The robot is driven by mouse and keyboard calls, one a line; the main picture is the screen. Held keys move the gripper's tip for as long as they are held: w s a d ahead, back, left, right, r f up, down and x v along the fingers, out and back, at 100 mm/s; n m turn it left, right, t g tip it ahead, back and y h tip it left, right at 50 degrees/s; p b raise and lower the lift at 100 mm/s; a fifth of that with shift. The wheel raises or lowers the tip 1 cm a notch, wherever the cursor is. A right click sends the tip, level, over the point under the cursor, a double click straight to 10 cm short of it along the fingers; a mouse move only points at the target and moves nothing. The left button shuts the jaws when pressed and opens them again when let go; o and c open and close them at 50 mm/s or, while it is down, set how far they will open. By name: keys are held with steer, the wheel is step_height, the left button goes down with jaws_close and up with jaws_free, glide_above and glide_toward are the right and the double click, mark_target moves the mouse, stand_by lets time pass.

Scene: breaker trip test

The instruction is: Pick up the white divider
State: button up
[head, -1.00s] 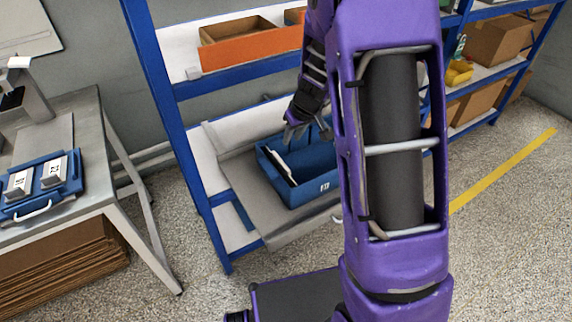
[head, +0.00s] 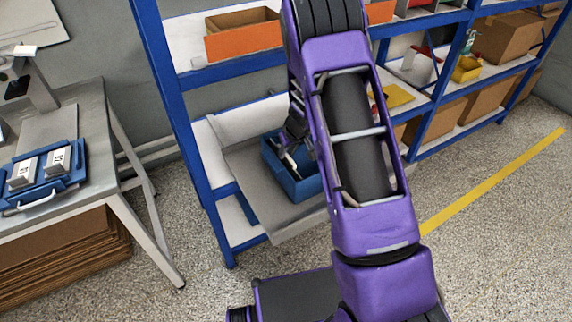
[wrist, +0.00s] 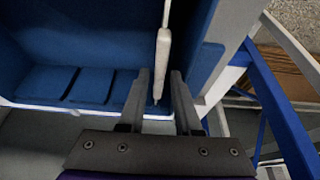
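The white divider (wrist: 163,52) is a thin upright plate in the blue bin (wrist: 35,40), seen nearly edge-on in the wrist view. My gripper (wrist: 160,76) is open, with one finger on each side of the divider's near end. Gaps show between the divider and both fingers. In the head view, the blue bin (head: 305,188) sits on the grey pulled-out tray (head: 245,172) of the blue rack. My gripper (head: 290,150) reaches down into the bin there, and my arm hides its right part and most of the divider.
An orange bin (head: 240,43) stands on the shelf above. A blue rack post (head: 178,130) rises left of the tray. A table (head: 90,110) with a blue carrier (head: 45,175) stands at left. Cardboard boxes (head: 460,112) fill shelves at right. The floor at right is clear.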

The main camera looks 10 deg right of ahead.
steer(key=shift+x, duration=1.1)
jaws_close()
